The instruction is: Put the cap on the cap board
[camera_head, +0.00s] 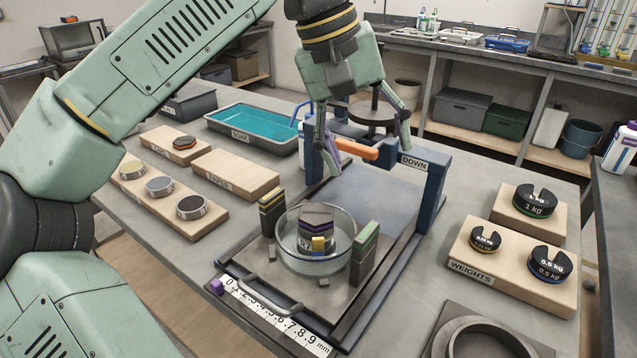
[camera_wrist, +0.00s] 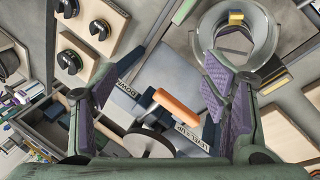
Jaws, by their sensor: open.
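My gripper (camera_head: 362,145) is open and empty. Its fingers spread above the orange lever handle (camera_head: 357,149), which also shows between the fingers in the wrist view (camera_wrist: 177,106). A short stack with a dark top and purple band (camera_head: 317,219) stands inside a glass bowl (camera_head: 290,250) on the press plate, left of and nearer than the gripper. I cannot tell whether its dark top is the cap. A bare wooden board (camera_head: 240,172) lies left of the press; its label is too small to read surely. Another board (camera_head: 158,138) bears a dark, red-edged disc (camera_head: 184,143).
A board with several round pieces (camera_head: 135,180) lies at the left. A teal soak tray (camera_head: 262,127) is behind. The blue press frame (camera_head: 436,185), marked DOWN, stands around the lever. Slotted weights (camera_head: 548,261) sit on boards at right. A ruler (camera_head: 275,318) lies in front.

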